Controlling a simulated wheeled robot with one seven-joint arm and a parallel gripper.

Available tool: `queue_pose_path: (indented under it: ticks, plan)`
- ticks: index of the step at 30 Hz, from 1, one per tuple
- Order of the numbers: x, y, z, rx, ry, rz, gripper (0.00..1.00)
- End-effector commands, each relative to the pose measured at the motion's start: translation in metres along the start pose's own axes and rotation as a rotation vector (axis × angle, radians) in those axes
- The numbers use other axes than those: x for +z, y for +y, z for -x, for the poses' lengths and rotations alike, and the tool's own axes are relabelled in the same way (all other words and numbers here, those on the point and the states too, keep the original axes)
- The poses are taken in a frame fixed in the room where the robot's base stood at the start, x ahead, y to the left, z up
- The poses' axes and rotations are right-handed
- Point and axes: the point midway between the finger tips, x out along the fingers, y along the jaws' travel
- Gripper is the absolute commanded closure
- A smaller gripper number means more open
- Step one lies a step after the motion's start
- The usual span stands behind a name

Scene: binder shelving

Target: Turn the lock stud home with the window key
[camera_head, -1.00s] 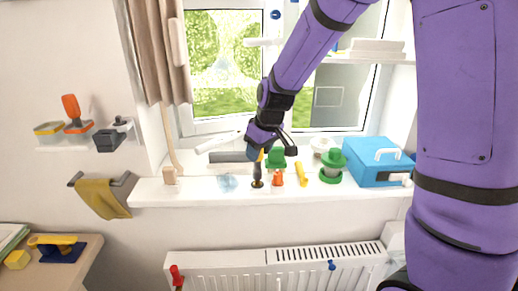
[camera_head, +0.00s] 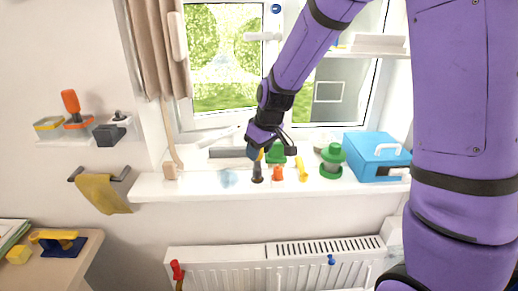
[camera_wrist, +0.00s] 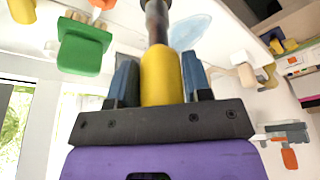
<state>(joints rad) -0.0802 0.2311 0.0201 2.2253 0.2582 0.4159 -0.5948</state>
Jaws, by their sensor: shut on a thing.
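My gripper (camera_head: 256,154) is over the white window sill, in front of the open window. In the wrist view its two blue fingers (camera_wrist: 160,84) are shut on the yellow handle (camera_wrist: 161,74) of the window key. The key's dark shaft (camera_wrist: 156,24) points away from the fingers and runs out at the top edge of that view. In the head view the dark shaft (camera_head: 257,174) stands nearly upright, its lower end at or just above the sill; I cannot tell if it touches. I cannot make out the lock stud with certainty.
A pale blue patch (camera_head: 228,178) lies left. A radiator (camera_head: 225,262) is below.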

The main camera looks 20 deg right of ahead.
Motion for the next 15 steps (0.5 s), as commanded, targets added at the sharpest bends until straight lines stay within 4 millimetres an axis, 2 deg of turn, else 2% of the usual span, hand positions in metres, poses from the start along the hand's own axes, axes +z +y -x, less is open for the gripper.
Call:
queue_pose_path:
  ticks: [15]
  plan:
    - [0.0027,0.0002,-0.0088,0.0,-0.001,0.0,0.89]
